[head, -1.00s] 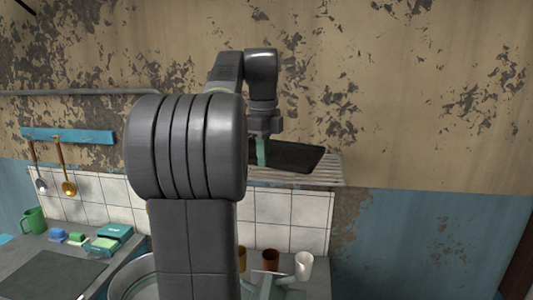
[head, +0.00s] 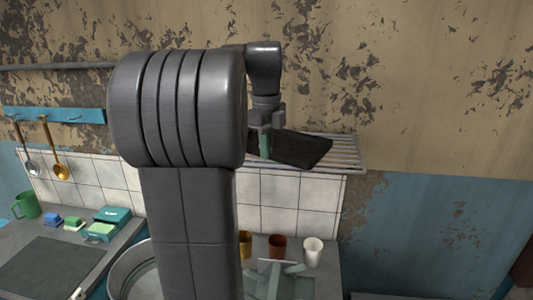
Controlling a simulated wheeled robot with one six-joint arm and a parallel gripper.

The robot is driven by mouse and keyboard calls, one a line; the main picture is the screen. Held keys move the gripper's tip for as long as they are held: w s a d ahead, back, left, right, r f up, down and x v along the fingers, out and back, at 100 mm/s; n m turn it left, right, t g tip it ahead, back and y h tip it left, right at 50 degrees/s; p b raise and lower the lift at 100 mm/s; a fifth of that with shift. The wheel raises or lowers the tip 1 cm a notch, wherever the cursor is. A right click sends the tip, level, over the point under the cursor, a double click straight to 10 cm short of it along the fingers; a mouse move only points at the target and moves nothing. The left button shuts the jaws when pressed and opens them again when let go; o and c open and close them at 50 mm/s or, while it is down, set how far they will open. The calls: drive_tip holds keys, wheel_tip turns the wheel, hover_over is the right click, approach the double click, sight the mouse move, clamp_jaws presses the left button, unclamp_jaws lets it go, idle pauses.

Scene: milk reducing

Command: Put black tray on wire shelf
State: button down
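The black tray (head: 303,149) is at the wire shelf (head: 346,153) on the back wall, over the white tiles. It looks nearly flat, and its right part overlies the slats; whether it rests fully on them I cannot tell. My gripper (head: 265,146) is at the tray's left end, pointing down, with a green finger against or just in front of the tray. My arm hides the left part of the shelf and part of the tray. Whether the fingers are closed on the tray's edge cannot be made out.
Below the shelf, a counter holds a white cup (head: 313,251), a brown cup (head: 277,246) and a yellowish cup (head: 246,243). A metal basin (head: 130,272) is partly behind my arm. A green mug (head: 27,205), sponges and a dark board (head: 42,266) lie left. Ladles hang from a blue rail (head: 55,115).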

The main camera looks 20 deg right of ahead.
drive_tip(key=shift+f, duration=0.95)
drive_tip(key=shift+f, duration=0.1)
drive_tip(key=c, duration=1.7)
unclamp_jaws()
wheel_tip(320, 180, up, 12)
drive_tip(key=shift+r, duration=0.1)
